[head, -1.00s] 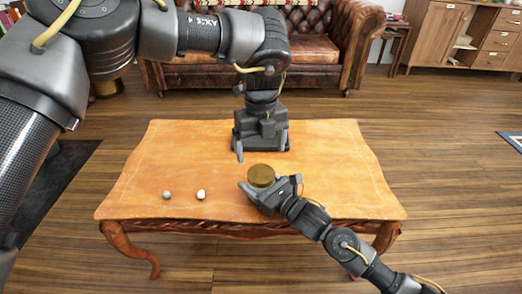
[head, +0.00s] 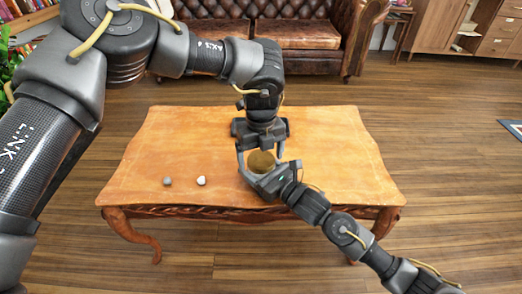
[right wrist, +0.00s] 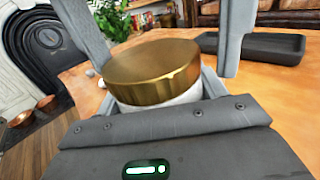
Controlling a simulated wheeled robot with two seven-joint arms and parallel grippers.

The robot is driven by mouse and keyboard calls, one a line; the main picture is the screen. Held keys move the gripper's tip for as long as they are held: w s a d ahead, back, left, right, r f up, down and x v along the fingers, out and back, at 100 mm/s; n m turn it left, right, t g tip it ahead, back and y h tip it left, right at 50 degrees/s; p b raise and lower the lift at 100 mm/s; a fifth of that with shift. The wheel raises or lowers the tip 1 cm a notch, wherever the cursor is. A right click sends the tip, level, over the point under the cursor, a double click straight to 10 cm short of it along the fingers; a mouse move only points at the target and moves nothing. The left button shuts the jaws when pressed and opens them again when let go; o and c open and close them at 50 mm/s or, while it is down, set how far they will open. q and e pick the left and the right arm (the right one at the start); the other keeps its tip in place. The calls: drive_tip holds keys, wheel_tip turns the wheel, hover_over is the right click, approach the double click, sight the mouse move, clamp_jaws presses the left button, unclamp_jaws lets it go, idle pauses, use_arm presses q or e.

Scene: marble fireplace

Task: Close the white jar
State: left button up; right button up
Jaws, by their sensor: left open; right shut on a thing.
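The white jar (right wrist: 190,95) shows in the right wrist view as a pale band under a wide brass lid (right wrist: 150,70). The lid sits on top of the jar; I cannot tell how tightly it is on. In the head view the brass lid (head: 261,160) shows above the table's front part. My right gripper (head: 264,172) is shut on the jar's body from the front right. My left gripper (head: 260,148) points down from above, open. Its two fingers stand on either side of the lid; contact is unclear.
The wooden table (head: 335,150) is clear on its right side. A small grey thing (head: 167,181) and a small white thing (head: 201,181) lie at its front left. A shallow dark tray (right wrist: 270,47) lies behind the jar. A leather sofa (head: 305,35) stands beyond.

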use_arm(q)
drive_tip(key=c, duration=1)
drive_tip(key=o, duration=1.2)
wheel_tip(320, 180, up, 12)
drive_tip(key=shift+r, duration=0.1)
use_arm(e)
drive_tip(key=o, duration=1.9)
drive_tip(key=shift+o, duration=0.2)
